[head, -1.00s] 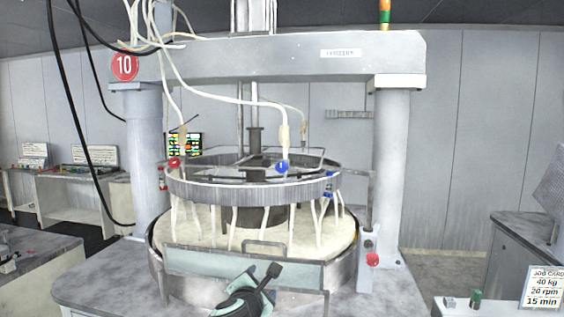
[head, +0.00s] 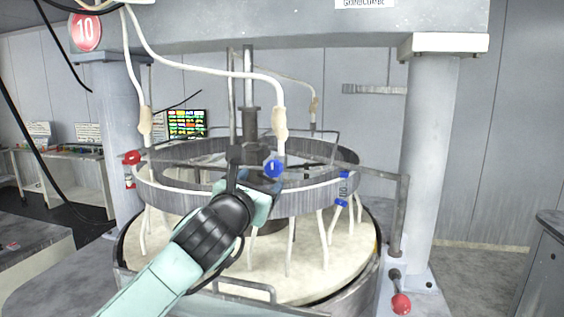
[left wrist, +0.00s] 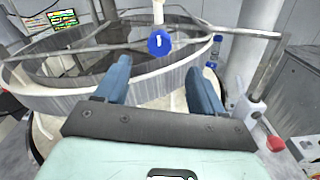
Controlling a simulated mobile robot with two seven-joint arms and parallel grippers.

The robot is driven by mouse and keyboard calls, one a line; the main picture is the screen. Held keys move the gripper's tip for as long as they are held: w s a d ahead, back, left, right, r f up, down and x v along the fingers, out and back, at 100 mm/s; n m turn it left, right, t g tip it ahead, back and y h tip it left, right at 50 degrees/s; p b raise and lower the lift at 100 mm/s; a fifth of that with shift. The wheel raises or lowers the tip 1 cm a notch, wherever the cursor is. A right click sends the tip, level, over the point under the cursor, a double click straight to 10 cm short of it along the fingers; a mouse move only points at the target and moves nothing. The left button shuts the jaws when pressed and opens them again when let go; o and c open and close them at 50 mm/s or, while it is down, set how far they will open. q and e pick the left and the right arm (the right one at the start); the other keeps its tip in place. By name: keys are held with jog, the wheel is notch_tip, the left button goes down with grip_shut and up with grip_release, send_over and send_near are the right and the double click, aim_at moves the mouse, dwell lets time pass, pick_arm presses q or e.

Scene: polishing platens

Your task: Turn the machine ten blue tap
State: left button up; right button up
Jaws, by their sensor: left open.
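The blue tap (head: 274,169) is a round blue knob with a white mark, at the lower end of a white hose above the ring of machine ten. In the left wrist view the blue tap (left wrist: 160,42) is ahead of my fingers and roughly between them. My left gripper (head: 262,184) is open and empty, just below and left of the tap in the head view. I see no contact with the tap. In the left wrist view my left gripper (left wrist: 158,80) shows both blue fingers spread apart. My right gripper is not in view.
A red tap (head: 131,157) is at the ring's left side. The grey ring (head: 310,195) and thin bars surround the tap. White hoses hang above and below. A red knob (head: 401,304) is at lower right.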

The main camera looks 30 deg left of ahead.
aim_at(272, 169)
pick_arm(q)
jog(key=p+x, duration=0.3)
jog(key=x, duration=0.9)
jog(key=shift+r+p, duration=0.15)
jog(key=shift+p, duration=0.2)
jog(key=shift+w+a, duration=0.15)
jog(key=shift+w, duration=0.2)
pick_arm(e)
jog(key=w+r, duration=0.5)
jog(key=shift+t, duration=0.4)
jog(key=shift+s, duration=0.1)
pick_arm(q)
jog(key=shift+s, duration=0.1)
jog(key=c, duration=1)
